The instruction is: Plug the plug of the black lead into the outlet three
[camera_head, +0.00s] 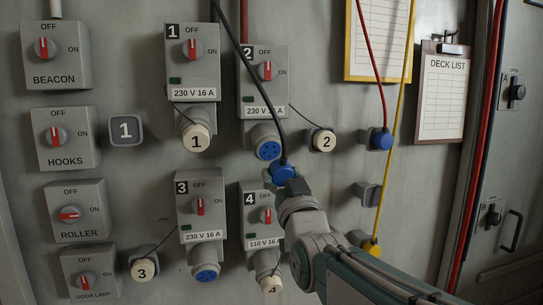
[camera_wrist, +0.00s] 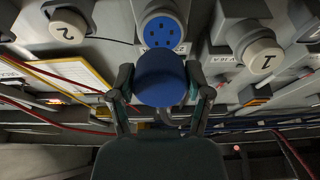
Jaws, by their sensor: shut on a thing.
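The plug of the black lead (camera_head: 284,172) is blue and sits in my gripper (camera_head: 287,183) in the head view, just below and right of outlet two's uncovered blue socket (camera_head: 268,150). The black lead (camera_head: 249,72) rises from it to the top edge. In the wrist view my gripper (camera_wrist: 162,92) has its fingers either side of the blue plug (camera_wrist: 160,76); a blue socket (camera_wrist: 162,31) shows beyond, apart from it. Outlet three (camera_head: 201,205) is lower left in the head view, its blue socket (camera_head: 206,274) uncovered and empty. Its switch is red.
Cap three (camera_head: 145,269) hangs left of outlet three. Outlet four (camera_head: 262,215) stands close to its right, outlet one (camera_head: 193,62) above. Blue (camera_head: 381,140) and yellow (camera_head: 371,248) plugs on red and yellow leads sit in holders at right.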

